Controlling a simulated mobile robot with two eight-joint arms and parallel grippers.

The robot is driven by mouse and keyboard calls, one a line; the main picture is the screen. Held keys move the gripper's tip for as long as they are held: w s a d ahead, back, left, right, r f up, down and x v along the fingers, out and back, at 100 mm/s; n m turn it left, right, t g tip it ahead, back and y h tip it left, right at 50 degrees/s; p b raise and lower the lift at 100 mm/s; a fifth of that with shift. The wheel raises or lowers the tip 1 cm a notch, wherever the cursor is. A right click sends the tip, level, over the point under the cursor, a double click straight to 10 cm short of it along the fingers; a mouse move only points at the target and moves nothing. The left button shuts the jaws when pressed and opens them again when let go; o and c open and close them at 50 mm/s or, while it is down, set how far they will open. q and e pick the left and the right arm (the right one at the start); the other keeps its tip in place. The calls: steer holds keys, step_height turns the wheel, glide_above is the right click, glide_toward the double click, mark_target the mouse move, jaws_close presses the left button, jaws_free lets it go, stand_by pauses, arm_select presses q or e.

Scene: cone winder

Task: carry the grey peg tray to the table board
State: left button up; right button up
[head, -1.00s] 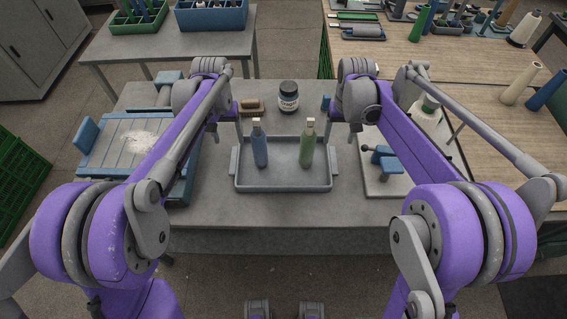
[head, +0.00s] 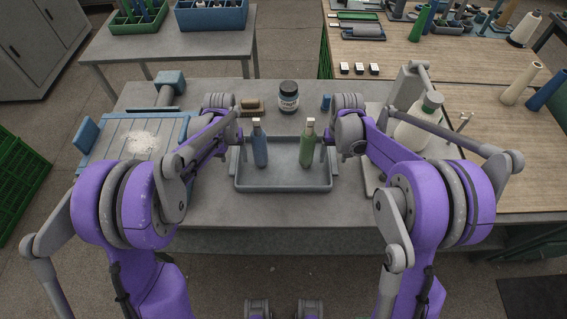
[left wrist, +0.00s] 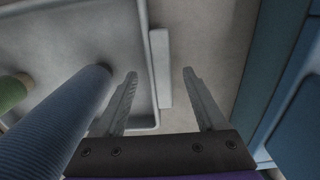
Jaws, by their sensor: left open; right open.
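The grey peg tray (head: 284,186) stands on the grey table in the head view, with a blue bobbin (head: 260,150) and a green bobbin (head: 306,150) upright in it. My left gripper (head: 238,146) is at the tray's left end. In the left wrist view its fingers (left wrist: 160,74) are open, and the tray's end handle (left wrist: 160,62) shows between them, not gripped. The blue bobbin (left wrist: 52,120) is close beside the left finger there. My right gripper (head: 328,144) is open at the tray's right end, partly hidden by its arm. I cannot tell which surface is the table board.
A dark jar (head: 288,97) and a brush (head: 251,104) lie behind the tray. A blue slatted board (head: 135,140) with white powder is on the left. A wooden-topped bench (head: 480,160) adjoins the table on the right.

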arm_select(q)
steer(key=shift+f, duration=0.2)
arm_select(e)
steer(key=shift+f, duration=0.25)
arm_select(q)
jaws_close()
arm_select(e)
jaws_close()
stand_by(0.9)
